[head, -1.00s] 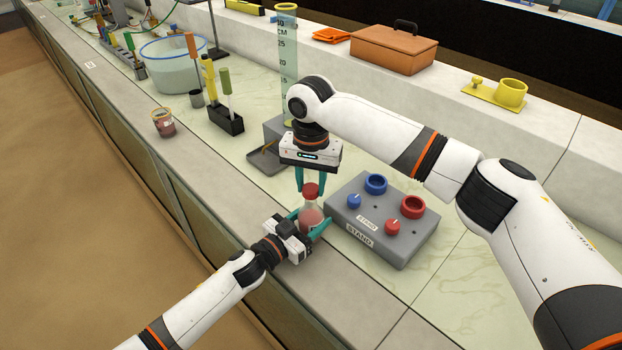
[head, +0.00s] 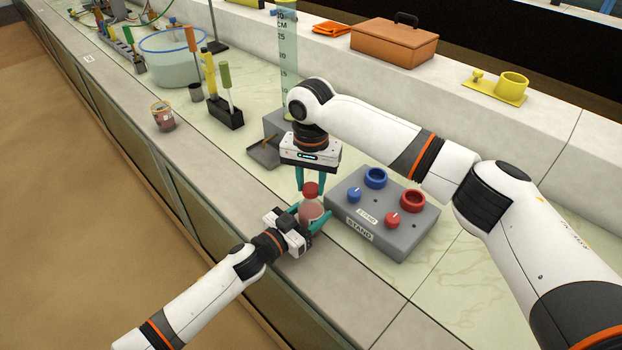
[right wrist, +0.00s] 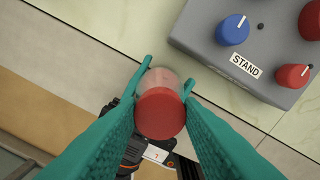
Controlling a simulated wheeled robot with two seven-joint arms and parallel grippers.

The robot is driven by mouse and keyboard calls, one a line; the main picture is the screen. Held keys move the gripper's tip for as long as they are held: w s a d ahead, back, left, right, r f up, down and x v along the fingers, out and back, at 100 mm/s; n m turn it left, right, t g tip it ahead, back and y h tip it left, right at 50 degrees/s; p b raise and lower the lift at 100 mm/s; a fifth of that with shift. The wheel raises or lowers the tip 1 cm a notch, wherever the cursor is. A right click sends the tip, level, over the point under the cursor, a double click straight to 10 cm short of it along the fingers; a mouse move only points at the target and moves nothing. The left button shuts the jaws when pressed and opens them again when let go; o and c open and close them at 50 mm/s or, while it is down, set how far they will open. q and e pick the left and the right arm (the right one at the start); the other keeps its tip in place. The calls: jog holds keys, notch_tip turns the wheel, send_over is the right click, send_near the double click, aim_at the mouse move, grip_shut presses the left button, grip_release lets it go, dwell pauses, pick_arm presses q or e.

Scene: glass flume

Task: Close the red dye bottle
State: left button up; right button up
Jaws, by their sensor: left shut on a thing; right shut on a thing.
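The red dye bottle (head: 311,215) is a small clear bottle with pinkish-red contents, roughly upright at the near side of the bench. My left gripper (head: 306,220) is shut on its body from the front left. The bottle's red cap (head: 311,189) is at the top, and my right gripper (head: 311,183) is shut on it from above. In the right wrist view the cap (right wrist: 160,113) sits between the teal fingers and covers much of the bottle (right wrist: 160,80). I cannot tell whether the cap is seated on the neck.
A grey stand (head: 385,240) with blue and red rings and knobs is close on the right. A jar (head: 162,116), a tool block (head: 225,113) and a grey tray (head: 264,154) stand farther left. A measuring cylinder (head: 287,60) rises behind my right gripper.

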jog(key=shift+f, duration=0.35)
jog(key=m, duration=0.7)
jog(key=shift+s, duration=0.1)
jog(key=m, duration=0.7)
jog(key=shift+f, duration=0.1)
jog(key=m, duration=0.5)
jog(key=shift+s, duration=0.1)
jog(key=m, duration=0.3)
jog(key=shift+m, duration=0.4)
jog(key=o, duration=0.9)
